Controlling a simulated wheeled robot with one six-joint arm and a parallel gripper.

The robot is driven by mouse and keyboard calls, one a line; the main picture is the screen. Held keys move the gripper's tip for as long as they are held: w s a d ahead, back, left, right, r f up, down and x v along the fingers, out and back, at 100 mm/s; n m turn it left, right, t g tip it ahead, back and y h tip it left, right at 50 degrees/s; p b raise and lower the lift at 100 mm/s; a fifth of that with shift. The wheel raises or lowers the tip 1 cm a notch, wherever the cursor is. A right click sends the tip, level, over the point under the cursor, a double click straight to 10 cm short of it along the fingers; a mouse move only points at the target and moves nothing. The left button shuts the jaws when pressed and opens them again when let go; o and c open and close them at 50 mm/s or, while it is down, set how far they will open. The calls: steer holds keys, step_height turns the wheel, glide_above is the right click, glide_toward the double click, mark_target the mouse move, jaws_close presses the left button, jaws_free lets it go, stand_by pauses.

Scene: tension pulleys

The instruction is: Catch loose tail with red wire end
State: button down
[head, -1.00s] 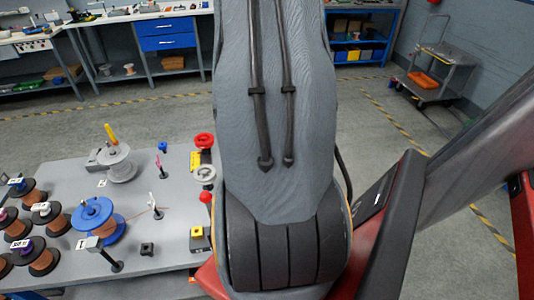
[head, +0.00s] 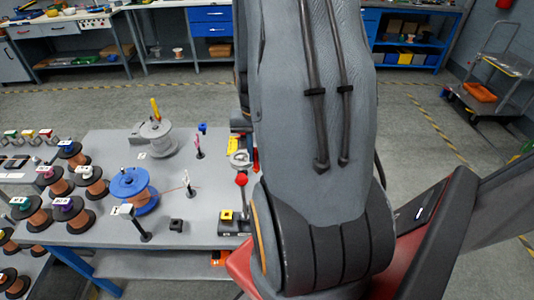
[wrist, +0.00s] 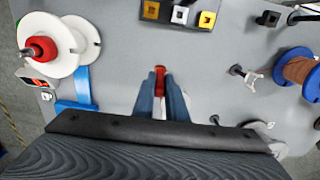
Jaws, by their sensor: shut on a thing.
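In the wrist view my gripper (wrist: 159,92) has its two blue-grey fingers close together around a small red piece (wrist: 160,72), above the grey board (wrist: 215,60). I cannot tell whether this piece is the red wire end. In the head view my arm hides the gripper. There, a thin reddish wire tail (head: 171,189) runs from the blue spool (head: 128,184) toward a small white-topped post (head: 187,182). A copper-coloured spool (wrist: 297,74) shows at the right of the wrist view, with a white-topped post (wrist: 252,78) beside it.
A white spool with a red hub (wrist: 48,46) stands at the left of the wrist view, near a blue strip (wrist: 76,92). In the head view, several copper spools (head: 60,182) crowd the board's left and a red knob (head: 241,180) stands near my arm.

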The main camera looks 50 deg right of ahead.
steer(key=w+a+f+b, duration=0.2)
steer(key=w+a+b, duration=0.2)
steer(key=w+a, duration=0.2)
steer(key=w+a+f+b, duration=0.2)
steer(key=w+a+b, duration=0.2)
steer(key=w+a, duration=0.3)
steer(key=shift+w+f+b, duration=0.35)
steer(key=shift+w, duration=0.75)
step_height(320, 180, down, 4)
steer(key=shift+s+a+f+b, duration=0.1)
steer(key=shift+f+b, duration=0.05)
steer(key=shift+b, duration=0.8)
stand_by(0.4)
steer(key=s+d+r+p, duration=0.2)
steer(key=d+r+p, duration=0.1)
steer(key=r+p, duration=0.1)
steer(key=shift+s+d+r+p, duration=0.25)
steer(key=shift+s+r+p, duration=0.05)
steer(key=shift+p, duration=0.15)
stand_by(0.4)
